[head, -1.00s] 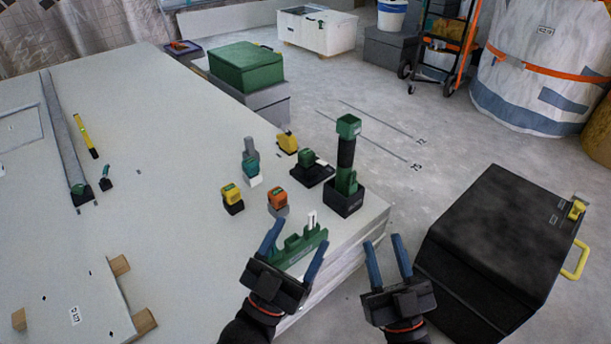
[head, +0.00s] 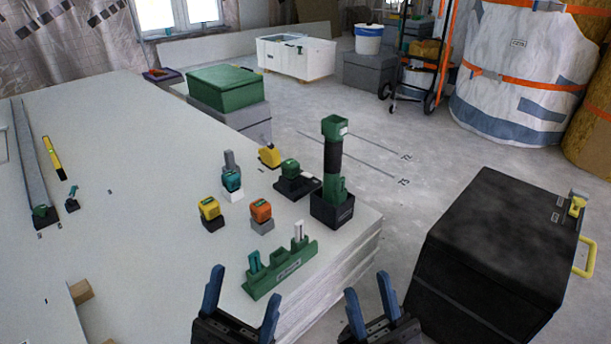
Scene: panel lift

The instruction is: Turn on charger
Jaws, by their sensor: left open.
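A low black unit with a green block on it (head: 293,182) sits near the table's far right corner and looks like the charger. No switch or lit lamp can be made out on it. A green rack (head: 278,275) stands on the near right edge, with a teal-topped piece (head: 255,262) and a white-topped piece (head: 298,234) upright in it. My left gripper (head: 241,304) is open and empty, low in the picture, in front of the rack. My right gripper (head: 371,304) is open and empty, right of the table's edge.
A tall green and black tool (head: 332,155) stands in a black box right of the charger-like unit. Yellow (head: 210,208) and orange (head: 261,210) blocks and a teal tool (head: 232,180) stand left of it. A large black case (head: 490,250) is at the right. The table's left middle is mostly clear.

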